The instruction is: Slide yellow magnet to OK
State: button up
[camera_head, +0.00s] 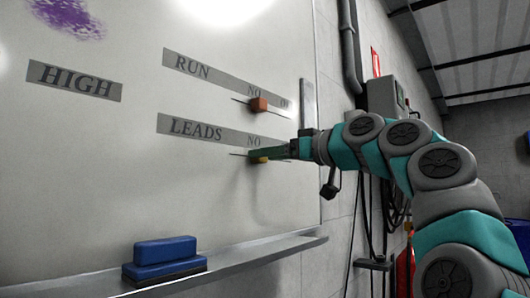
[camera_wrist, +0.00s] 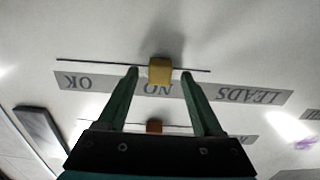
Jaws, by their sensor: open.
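The yellow magnet (camera_wrist: 160,71) sits on a thin dark line on the whiteboard, at the NO mark of the LEADS strip (camera_wrist: 228,94). In the wrist view the strip appears upside down, with OK (camera_wrist: 78,81) toward the left end of the line. My gripper (camera_wrist: 160,73) is open, with one green finger on each side of the magnet; I cannot tell whether either finger touches it. In the head view my gripper (camera_head: 256,155) reaches the board from the right and hides most of the yellow magnet (camera_head: 259,160) and the OK of that strip.
An orange-red magnet (camera_head: 258,104) sits at NO on the RUN strip (camera_head: 195,69) above. A blue eraser (camera_head: 164,258) stands on the board's bottom ledge (camera_head: 250,256). A grey bar (camera_head: 308,102) is at the board's right edge. A HIGH label (camera_head: 75,81) is at left.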

jog(key=shift+w+a, duration=0.45)
jog(key=shift+a, duration=0.1)
jog(key=shift+c, duration=0.3)
grip_shut()
dwell(0.8)
